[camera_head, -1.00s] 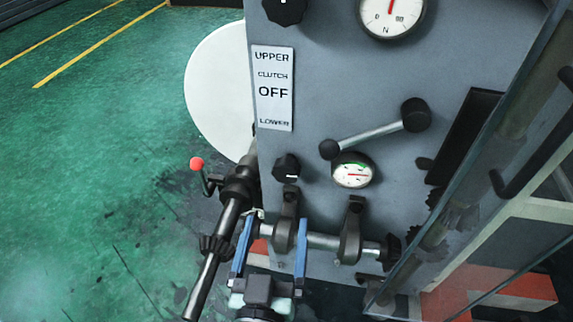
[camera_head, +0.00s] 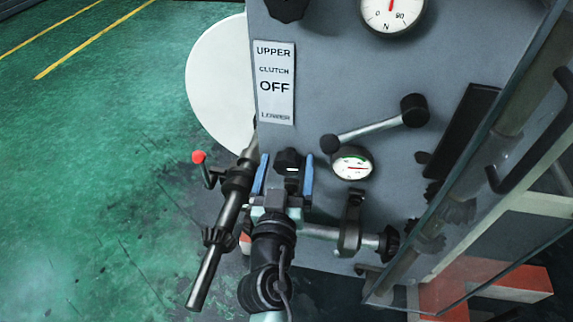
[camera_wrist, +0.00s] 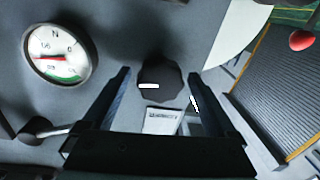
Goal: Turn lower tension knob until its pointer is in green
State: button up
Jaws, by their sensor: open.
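The lower tension knob (camera_head: 289,161) is black with a white pointer line, low on the grey machine panel. It also shows in the wrist view (camera_wrist: 160,79), ahead of and between my fingers. The small lower gauge (camera_head: 352,163) sits right of the knob, with a green arc and a red needle; it also shows in the wrist view (camera_wrist: 60,54), where the needle lies outside the green arc. My gripper (camera_head: 284,174) is open, its blue fingers on either side of the knob. I cannot tell whether they touch it.
A crank lever (camera_head: 372,132) is above the gauge. A shaft with a black bracket (camera_head: 350,225) runs below. A black bar with a red-balled handle (camera_head: 199,157) stands left. A clutch label reading OFF (camera_head: 274,84) is above the knob. The green floor at left is clear.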

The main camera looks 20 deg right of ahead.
jog(key=c, duration=1.4)
jog(key=shift+o, duration=0.2)
jog(key=shift+a+n, duration=0.1)
jog(key=shift+n, duration=0.2)
jog(key=n+p, duration=0.1)
jog(key=n, duration=0.2)
jog(key=shift+n+p, duration=0.3)
jog(key=shift+p, duration=0.05)
jog(key=n+p, duration=0.1)
jog(key=n, duration=0.3)
jog(key=shift+a+n+g+p, duration=0.1)
jog(key=shift+n+g+p, duration=0.2)
jog(key=shift+p, duration=0.1)
jog(key=n+p, duration=0.1)
jog(key=n, duration=0.3)
jog(key=shift+p, duration=0.35)
jog(key=shift+f+n+g+h+p, duration=0.15)
jog(key=shift+n+g+p, duration=0.15)
jog(key=shift+n, duration=0.65)
jog(key=shift+n+g+h+p, duration=0.2)
jog(key=shift+n+p, duration=0.15)
jog(key=shift+n, duration=0.6)
